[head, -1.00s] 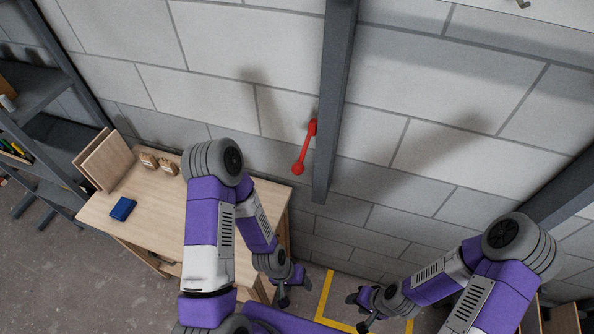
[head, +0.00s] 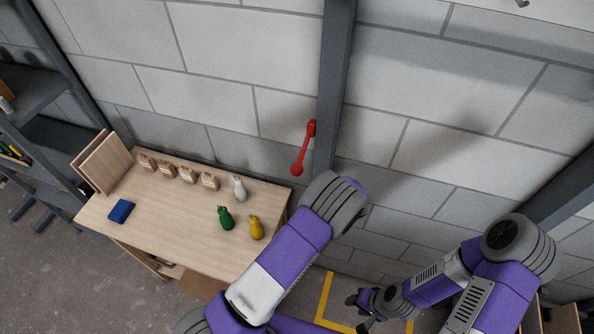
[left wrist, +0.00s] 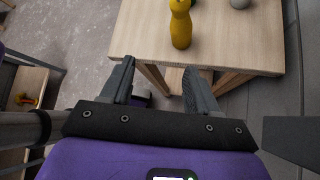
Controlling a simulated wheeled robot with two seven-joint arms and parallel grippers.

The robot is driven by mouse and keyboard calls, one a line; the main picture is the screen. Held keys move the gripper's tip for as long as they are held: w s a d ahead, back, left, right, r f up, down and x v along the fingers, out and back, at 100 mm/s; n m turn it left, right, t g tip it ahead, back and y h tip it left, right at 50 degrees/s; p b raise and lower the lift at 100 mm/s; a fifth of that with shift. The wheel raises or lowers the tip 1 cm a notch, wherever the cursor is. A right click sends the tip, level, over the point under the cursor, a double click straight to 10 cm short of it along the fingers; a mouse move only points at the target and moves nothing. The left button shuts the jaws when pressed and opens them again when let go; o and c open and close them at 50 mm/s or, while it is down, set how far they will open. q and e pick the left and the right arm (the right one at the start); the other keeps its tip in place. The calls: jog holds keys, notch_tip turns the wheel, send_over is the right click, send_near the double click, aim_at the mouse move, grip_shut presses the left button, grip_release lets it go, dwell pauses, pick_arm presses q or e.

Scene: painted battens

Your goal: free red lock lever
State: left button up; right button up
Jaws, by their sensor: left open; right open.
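The red lock lever (head: 304,150) is on the side of a dark grey post (head: 335,90) against the block wall. It hangs down and slants to the lower left, with a round knob at its lower end. My left arm is below it in the head view, apart from it, and hides its own gripper there. In the left wrist view my left gripper (left wrist: 158,85) is open and empty, pointing toward the table edge. My right gripper (head: 364,312) is open and empty, low in the head view, well below and right of the lever.
A dark shelf (head: 35,95) is far left. The wall around the lever is clear.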

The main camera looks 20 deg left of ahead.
pick_arm(q)
jog(key=w+d+r+m+t+y, duration=0.1)
jog(key=w+d+r+y, duration=0.2)
jog(key=r, duration=0.3)
jog(key=w+d+r+m+t+y, duration=0.2)
jog(key=r, duration=0.5)
jog(key=y, duration=0.3)
send_near(297, 171)
jog(key=a, duration=0.3)
jog(key=a+f, duration=0.1)
jog(key=a, duration=0.3)
jog(key=w+a+f, duration=0.1)
jog(key=a, duration=0.2)
jog(key=shift+a, duration=0.2)
jog(key=shift+r, duration=0.1)
grip_shut()
